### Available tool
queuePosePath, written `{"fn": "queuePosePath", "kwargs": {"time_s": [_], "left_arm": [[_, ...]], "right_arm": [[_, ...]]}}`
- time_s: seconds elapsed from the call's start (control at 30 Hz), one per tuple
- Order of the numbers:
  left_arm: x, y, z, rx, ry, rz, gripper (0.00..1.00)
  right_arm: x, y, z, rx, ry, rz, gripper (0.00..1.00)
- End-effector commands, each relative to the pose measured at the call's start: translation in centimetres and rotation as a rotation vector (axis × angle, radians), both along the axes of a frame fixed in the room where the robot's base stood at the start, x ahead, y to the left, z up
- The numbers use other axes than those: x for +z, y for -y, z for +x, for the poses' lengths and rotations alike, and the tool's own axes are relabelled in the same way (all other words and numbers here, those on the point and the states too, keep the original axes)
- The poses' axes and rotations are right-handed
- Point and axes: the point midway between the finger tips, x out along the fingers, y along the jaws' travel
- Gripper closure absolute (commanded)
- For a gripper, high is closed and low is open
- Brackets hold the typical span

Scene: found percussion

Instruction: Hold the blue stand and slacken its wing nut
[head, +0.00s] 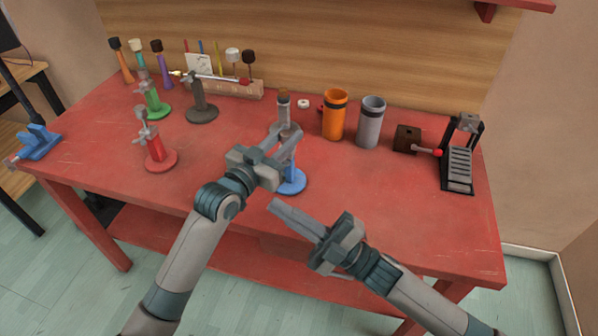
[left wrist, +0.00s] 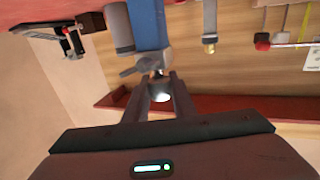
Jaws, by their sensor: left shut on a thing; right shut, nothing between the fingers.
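The blue stand has its round base (head: 291,182) upright on the red table. Its post (left wrist: 150,22) and a grey winged piece, apparently its wing nut (left wrist: 137,67), show in the left wrist view. My left gripper (head: 286,133) is shut on the upper part of the stand, close to the winged piece. The fingers hide much of the grip, so the exact part held is unclear. My right gripper (head: 273,206) is shut and empty, low and in front of the blue base, apart from the stand.
An orange cup (head: 335,117) and a grey cup (head: 371,122) stand right of the blue stand. A red stand (head: 160,160), a green stand (head: 153,103) and a dark grey stand (head: 201,107) are left. A black pedal (head: 459,165) is far right. The front right tabletop is clear.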

Motion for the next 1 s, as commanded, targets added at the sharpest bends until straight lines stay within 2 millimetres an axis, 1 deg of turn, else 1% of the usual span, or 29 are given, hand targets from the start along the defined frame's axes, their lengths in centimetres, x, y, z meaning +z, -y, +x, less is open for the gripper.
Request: {"fn": "queuePosePath", "kwargs": {"time_s": [0.03,0.1,0.17,0.4,0.6,0.7,0.8,0.9,1.0], "left_arm": [[0.0,0.0,0.0,0.0,0.0,0.0,1.0],[0.0,0.0,0.0,0.0,0.0,0.0,1.0],[0.0,0.0,0.0,0.0,0.0,0.0,1.0],[0.0,0.0,0.0,0.0,0.0,0.0,1.0],[0.0,0.0,0.0,0.0,0.0,0.0,1.0],[0.0,0.0,0.0,0.0,0.0,0.0,1.0],[0.0,0.0,0.0,0.0,0.0,0.0,1.0],[0.0,0.0,0.0,0.0,-0.001,0.001,1.0],[0.0,0.0,0.0,0.0,-0.001,0.001,1.0]], "right_arm": [[0.4,1.2,0.9,-0.038,0.134,-0.058,1.0],[0.6,2.4,1.7,-0.093,0.322,-0.141,1.0],[0.4,3.3,2.6,-0.143,0.47,-0.217,1.0],[-1.4,6.8,6.4,-0.322,1.018,-0.532,1.0],[-3.2,10.0,9.5,-0.406,1.432,-0.772,1.0],[-4.0,11.4,10.7,-0.424,1.589,-0.86,1.0],[-4.6,12.5,11.6,-0.431,1.701,-0.921,1.0],[-4.9,13.1,12.0,-0.431,1.768,-0.956,1.0],[-5.1,13.4,12.2,-0.433,1.796,-0.971,1.0]]}}
